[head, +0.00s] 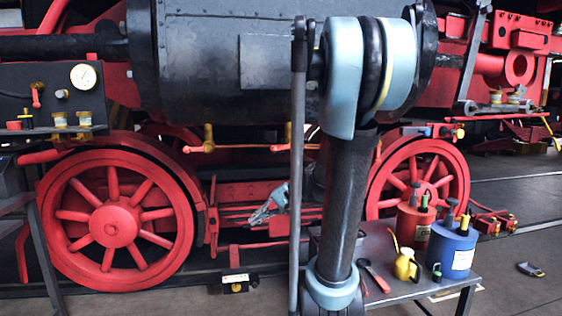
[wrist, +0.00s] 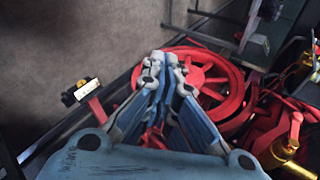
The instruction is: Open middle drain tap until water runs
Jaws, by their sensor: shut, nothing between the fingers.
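Brass drain taps sit along the underside of the dark cylinder (head: 200,70). One brass tap (head: 208,137) shows at the left end of a thin red rod (head: 240,147) in the head view. My arm covers the stretch to its right, so I cannot tell which tap is the middle one. My gripper (head: 256,217) is low, below the rod and in front of the red frame, apart from the taps. In the wrist view my gripper (wrist: 160,62) has its fingers together and empty. A brass tap with a red lever (wrist: 288,148) is at the lower right there, clear of the fingers. No running water shows.
Red spoked wheels (head: 112,222) (head: 418,180) stand either side of my gripper. A low table (head: 395,240) at right carries a red can (head: 415,222), a blue can (head: 452,248) and a yellow oil can (head: 406,264). A gauge panel (head: 52,95) is at left.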

